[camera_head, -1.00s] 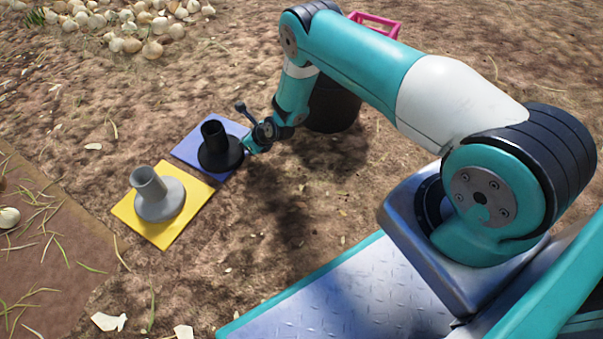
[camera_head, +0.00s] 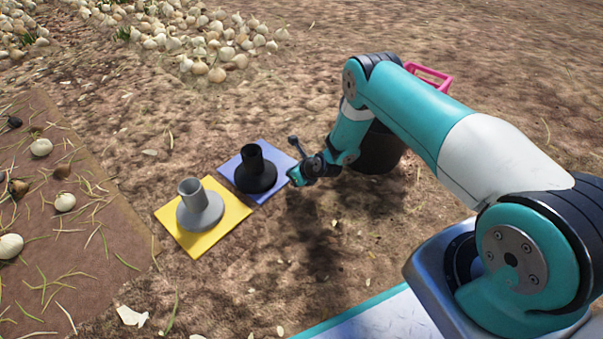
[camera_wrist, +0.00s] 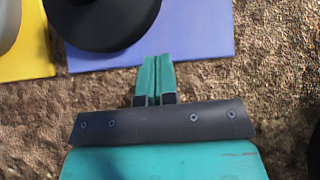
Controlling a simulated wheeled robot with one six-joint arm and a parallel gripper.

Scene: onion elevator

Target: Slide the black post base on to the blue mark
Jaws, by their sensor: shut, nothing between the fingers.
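The black post base (camera_head: 255,181), a round disc with an upright hollow post, stands on the blue mark (camera_head: 283,160). It sits towards the side facing the yellow mat. In the wrist view its dark disc (camera_wrist: 100,25) covers part of the left edge of the blue mark (camera_wrist: 205,30), so it may overhang there slightly. My gripper (camera_head: 290,175) is low at the right corner of the mark. In the wrist view the green fingers (camera_wrist: 154,62) are shut together and empty, with tips over the mark's near edge and a small gap to the disc.
A grey post base (camera_head: 200,212) stands on a yellow mat (camera_head: 236,212) beside the blue mark. Onions (camera_head: 200,40) lie at the back.

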